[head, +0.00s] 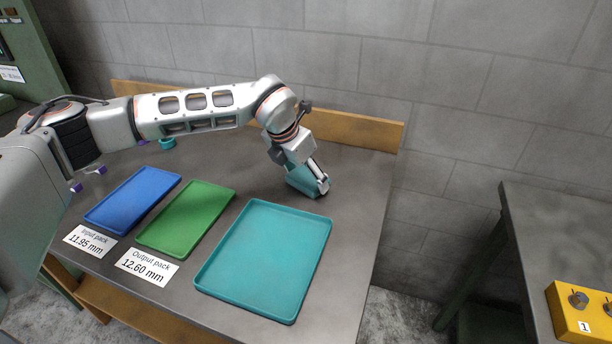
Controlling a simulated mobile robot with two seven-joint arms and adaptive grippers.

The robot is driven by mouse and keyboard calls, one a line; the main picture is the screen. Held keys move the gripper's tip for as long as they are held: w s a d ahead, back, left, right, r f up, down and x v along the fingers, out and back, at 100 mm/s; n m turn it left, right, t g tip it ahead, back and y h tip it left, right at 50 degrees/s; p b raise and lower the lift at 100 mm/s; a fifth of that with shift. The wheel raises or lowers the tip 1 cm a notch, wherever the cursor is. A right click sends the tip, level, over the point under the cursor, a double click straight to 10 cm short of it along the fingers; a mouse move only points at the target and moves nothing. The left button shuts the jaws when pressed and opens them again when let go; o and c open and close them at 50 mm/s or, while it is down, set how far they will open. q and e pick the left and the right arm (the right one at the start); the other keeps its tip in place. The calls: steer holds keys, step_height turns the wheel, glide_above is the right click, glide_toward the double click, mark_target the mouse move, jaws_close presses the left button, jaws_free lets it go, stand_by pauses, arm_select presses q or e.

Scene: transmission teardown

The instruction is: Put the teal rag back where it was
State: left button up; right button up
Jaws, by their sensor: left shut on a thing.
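My left gripper (318,186) is at the back right of the workbench, beyond the teal tray. It points down and is shut on the teal rag (302,180), which shows as a teal patch beside and behind the fingers. Part of the rag is hidden by the gripper. I cannot tell whether the rag touches the bench top. My right gripper is not in view.
On the bench (352,230) lie an empty blue tray (134,200), an empty green tray (187,218) and an empty teal tray (264,258). Two labels stand in front. A small teal object (168,143) is behind my arm. A yellow box (584,312) sits on the right table.

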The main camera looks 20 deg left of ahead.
arm_select(q)
steer(key=o, duration=1)
steer(key=shift+f, duration=0.15)
steer(key=shift+r, duration=0.45)
steer(key=p+v, duration=0.1)
steer(key=v, duration=1)
steer(key=shift+s+a+r, duration=0.1)
steer(key=shift+s+r, duration=0.1)
steer(key=shift+r, duration=0.05)
